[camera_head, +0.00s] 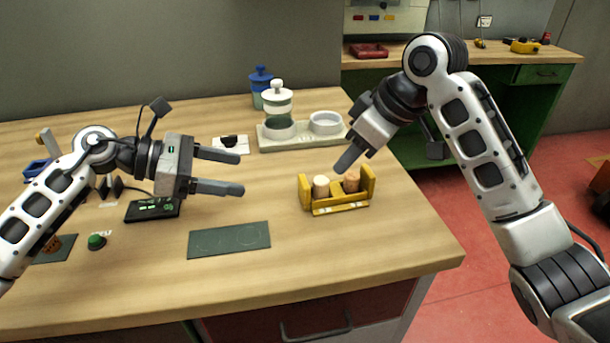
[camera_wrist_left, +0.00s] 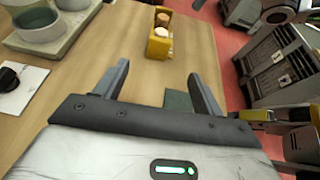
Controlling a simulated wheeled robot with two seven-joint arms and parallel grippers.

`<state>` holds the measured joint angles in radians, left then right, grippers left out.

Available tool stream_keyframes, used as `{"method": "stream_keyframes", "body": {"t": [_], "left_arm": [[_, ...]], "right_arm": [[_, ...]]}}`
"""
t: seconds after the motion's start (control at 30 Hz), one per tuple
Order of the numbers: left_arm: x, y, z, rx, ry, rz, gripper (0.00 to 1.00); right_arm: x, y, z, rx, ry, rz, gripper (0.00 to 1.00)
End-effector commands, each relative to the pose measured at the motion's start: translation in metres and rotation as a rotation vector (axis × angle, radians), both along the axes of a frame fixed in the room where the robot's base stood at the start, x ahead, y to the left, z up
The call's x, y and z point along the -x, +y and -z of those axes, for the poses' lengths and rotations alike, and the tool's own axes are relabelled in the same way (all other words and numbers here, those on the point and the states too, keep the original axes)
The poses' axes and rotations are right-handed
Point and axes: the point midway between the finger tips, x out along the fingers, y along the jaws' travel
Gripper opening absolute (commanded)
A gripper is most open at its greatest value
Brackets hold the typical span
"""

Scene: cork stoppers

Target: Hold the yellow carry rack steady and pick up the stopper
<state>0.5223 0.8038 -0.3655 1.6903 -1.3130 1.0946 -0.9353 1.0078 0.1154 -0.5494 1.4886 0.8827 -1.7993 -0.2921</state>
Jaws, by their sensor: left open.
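The yellow carry rack (camera_head: 338,209) stands upright on the right part of the table and holds a pale stopper (camera_head: 321,187) and a browner stopper (camera_head: 351,181). The rack also shows in the left wrist view (camera_wrist_left: 159,46), with the stoppers in it. My left gripper (camera_head: 242,172) is open and empty, to the left of the rack and apart from it; its two fingers show in the left wrist view (camera_wrist_left: 157,84). My right gripper (camera_head: 346,160) is just above the rack's back side. Its fingers overlap in the picture, so its opening is hidden.
A dark green mat (camera_head: 229,240) lies left of the rack. A pale tray (camera_head: 302,131) with a lidded jar (camera_head: 278,103) stands behind. A black device (camera_head: 152,209) and a green button (camera_head: 96,241) are at left. The table's right edge is near the rack.

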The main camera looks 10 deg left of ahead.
Motion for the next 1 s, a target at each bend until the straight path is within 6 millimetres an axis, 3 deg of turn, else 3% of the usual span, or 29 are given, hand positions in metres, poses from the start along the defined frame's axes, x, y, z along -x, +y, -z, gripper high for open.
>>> {"method": "stream_keyframes", "body": {"t": [0.3,0.53,0.73,1.0], "left_arm": [[-0.021,-0.058,0.024,0.004,0.002,0.002,0.69],[-0.034,-0.091,0.039,0.002,0.001,0.001,0.69],[-0.040,-0.106,0.047,0.000,0.001,0.000,0.69],[-0.041,-0.109,0.048,-0.001,0.001,0.000,0.69]], "right_arm": [[0.000,0.000,0.000,-0.002,-0.002,0.000,0.36],[0.000,0.000,0.000,-0.002,-0.002,0.000,0.36],[0.000,0.000,0.000,-0.002,-0.002,0.000,0.36],[0.000,0.000,0.000,-0.003,-0.003,0.000,0.36]]}}
